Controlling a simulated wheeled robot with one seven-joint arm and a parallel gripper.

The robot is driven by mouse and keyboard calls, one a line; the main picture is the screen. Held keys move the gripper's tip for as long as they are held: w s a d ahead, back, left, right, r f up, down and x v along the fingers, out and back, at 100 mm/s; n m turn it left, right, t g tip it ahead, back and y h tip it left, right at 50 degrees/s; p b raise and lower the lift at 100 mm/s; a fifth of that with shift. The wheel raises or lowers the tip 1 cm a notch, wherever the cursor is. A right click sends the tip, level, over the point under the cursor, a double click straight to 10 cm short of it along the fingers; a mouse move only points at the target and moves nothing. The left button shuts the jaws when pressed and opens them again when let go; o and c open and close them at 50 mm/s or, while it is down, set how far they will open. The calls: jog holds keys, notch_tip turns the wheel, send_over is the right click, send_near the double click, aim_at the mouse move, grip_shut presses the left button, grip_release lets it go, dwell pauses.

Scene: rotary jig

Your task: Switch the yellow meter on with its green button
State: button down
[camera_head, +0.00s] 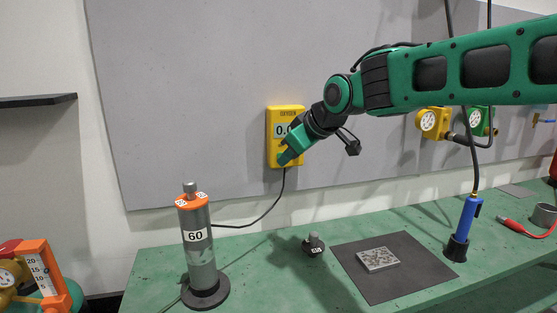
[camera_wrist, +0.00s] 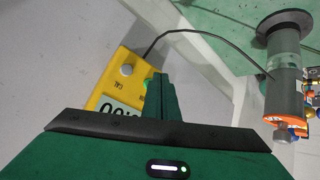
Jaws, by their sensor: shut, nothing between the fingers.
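The yellow meter (camera_head: 273,150) hangs on the grey wall panel, labelled OXYGEN, its display partly hidden by my gripper. My gripper (camera_head: 287,158) is shut and empty, its tip over the meter's lower front. In the wrist view the meter (camera_wrist: 103,93) appears upside down, with a light display showing dark digits, partly cut off by my gripper. A pale grey knob (camera_wrist: 127,70) and the green button (camera_wrist: 148,84) are on its face. My fingertips (camera_wrist: 160,80) are right beside the button and overlap its edge; I cannot tell whether they touch it.
A grey cylinder marked 60 (camera_head: 198,245) stands on the green bench (camera_head: 260,285), below left of the meter. A dark mat (camera_head: 420,275) with a metal block, a small weight and a blue tool (camera_head: 464,230) are to the right. A cable hangs from the meter.

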jog(key=s+d, duration=0.1)
jog(key=s, duration=0.4)
jog(key=shift+s+d, duration=0.3)
jog(key=shift+s, duration=0.1)
jog(key=s+d+f+m+g+h, duration=0.1)
jog(key=s+d+f+m+h, duration=0.15)
jog(key=d, duration=0.65)
jog(key=s+d+f+m+g+h, duration=0.1)
jog(key=s+d+f+m, duration=0.25)
jog(key=d, duration=0.45)
jog(key=s+d+f+m+g+h, duration=0.1)
jog(key=s+d+f+m, duration=0.2)
jog(key=d, duration=0.6)
jog(key=s+d+f+m+g, duration=0.1)
jog(key=s+d+f+m, duration=0.1)
jog(key=s, duration=0.6)
jog(key=s+d+f+m+g, duration=0.2)
jog(key=s+d+f, duration=0.3)
jog(key=s, duration=0.3)
jog(key=s+d+f+m+g, duration=0.2)
jog(key=s+d+f+m, duration=0.2)
jog(key=s, duration=0.4)
jog(key=shift+s+d, duration=0.15)
jog(key=shift+d, duration=0.25)
jog(key=shift+h, duration=0.25)
